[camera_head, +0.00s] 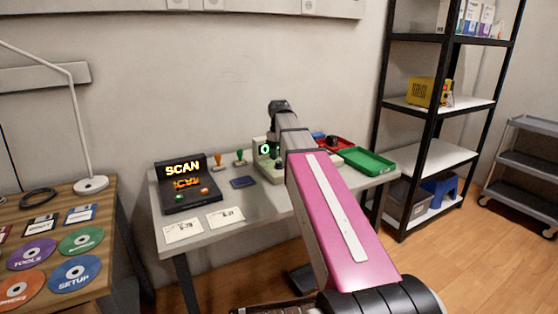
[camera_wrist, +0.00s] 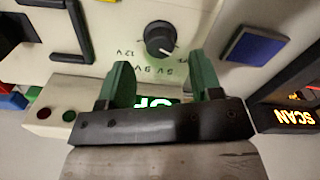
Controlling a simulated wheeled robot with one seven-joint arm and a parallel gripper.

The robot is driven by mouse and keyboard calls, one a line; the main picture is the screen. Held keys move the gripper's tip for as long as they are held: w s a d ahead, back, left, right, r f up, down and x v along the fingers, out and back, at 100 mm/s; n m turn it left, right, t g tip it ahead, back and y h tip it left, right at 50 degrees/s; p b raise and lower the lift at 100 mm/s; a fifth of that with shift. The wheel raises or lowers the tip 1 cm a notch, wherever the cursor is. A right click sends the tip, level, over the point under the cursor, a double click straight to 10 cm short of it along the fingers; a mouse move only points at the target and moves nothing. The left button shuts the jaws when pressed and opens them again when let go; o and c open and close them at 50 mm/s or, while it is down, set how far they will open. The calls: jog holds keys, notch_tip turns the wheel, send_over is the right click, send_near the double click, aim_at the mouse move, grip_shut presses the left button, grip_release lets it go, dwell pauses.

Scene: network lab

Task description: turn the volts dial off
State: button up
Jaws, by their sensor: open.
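The volts dial (camera_wrist: 160,38) is a round black knob on a cream panel, at the top middle of the wrist view. Labels 12V, 9V and 5V curve beside it, upside down; its exact pointer setting is too small to tell. My gripper (camera_wrist: 162,72) has two green fingers spread apart, one on each side below the knob in the picture. They appear apart from the knob, with nothing between them. A green lit display (camera_wrist: 155,101) is partly hidden behind the gripper. In the head view my arm hides the dial and the fingers; part of the cream device (camera_head: 272,172) shows.
A black SCAN box (camera_head: 190,200), white cards (camera_head: 184,229), two stamps (camera_head: 218,161) and a dark blue pad (camera_head: 243,182) share the table. A green tray (camera_head: 366,162) and a red tray (camera_head: 336,144) lie to the right. A shelf rack (camera_head: 433,110) stands beyond.

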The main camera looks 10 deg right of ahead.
aim_at(279, 162)
notch_tip(279, 162, up, 7)
dwell(0.3)
